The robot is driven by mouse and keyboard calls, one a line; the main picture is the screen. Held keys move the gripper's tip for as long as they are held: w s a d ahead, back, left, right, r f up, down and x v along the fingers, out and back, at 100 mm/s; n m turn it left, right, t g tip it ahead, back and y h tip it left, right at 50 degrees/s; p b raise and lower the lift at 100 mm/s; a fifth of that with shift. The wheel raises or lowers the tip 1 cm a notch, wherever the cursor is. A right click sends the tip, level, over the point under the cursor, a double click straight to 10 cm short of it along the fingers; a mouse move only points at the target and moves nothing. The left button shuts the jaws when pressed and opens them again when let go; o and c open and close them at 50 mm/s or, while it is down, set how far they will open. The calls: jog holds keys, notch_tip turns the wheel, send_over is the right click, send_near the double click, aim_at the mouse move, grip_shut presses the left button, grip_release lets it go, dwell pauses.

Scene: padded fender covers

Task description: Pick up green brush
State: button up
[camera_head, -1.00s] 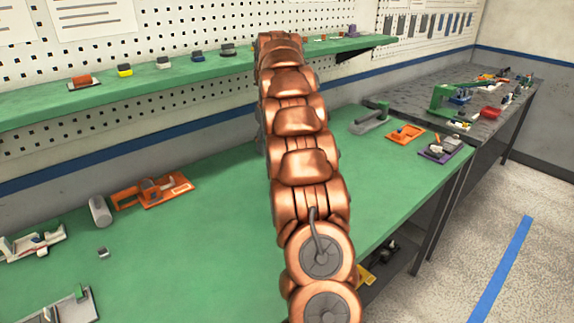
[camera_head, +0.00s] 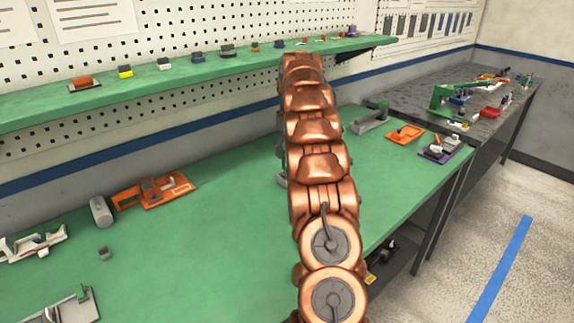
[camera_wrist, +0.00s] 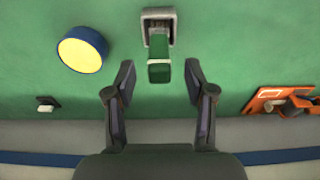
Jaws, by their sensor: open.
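In the wrist view, a green block-like piece (camera_wrist: 159,71) stands out from a grey rectangular base (camera_wrist: 158,14) at the top centre. It looks like the green brush, though its bristles cannot be made out. My gripper (camera_wrist: 159,80) is open. Its two fingers are spread to the left and right of the green piece, with a gap on both sides. Whether the fingertips are at its height cannot be told. In the head view, my copper arm hides the gripper and most of this spot; a bit of grey (camera_head: 282,180) shows at the arm's left edge.
The wrist view shows a yellow disc with a blue rim (camera_wrist: 82,50), a small dark-and-white item (camera_wrist: 47,103) and an orange tool (camera_wrist: 285,102). In the head view, a green shelf (camera_head: 200,78) runs above the green bench (camera_head: 205,240). A grey cylinder (camera_head: 102,211) lies left.

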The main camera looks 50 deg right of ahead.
jog(key=shift+w+d+f+p, duration=0.15)
jog(key=shift+f+p, duration=0.45)
jog(key=shift+f, duration=0.7)
jog(key=shift+w+a+f+p, duration=0.1)
jog(key=shift+w+f+p, duration=0.3)
jog(key=shift+f, duration=0.85)
jog(key=shift+s, duration=0.15)
jog(key=shift+c, duration=0.3)
grip_shut()
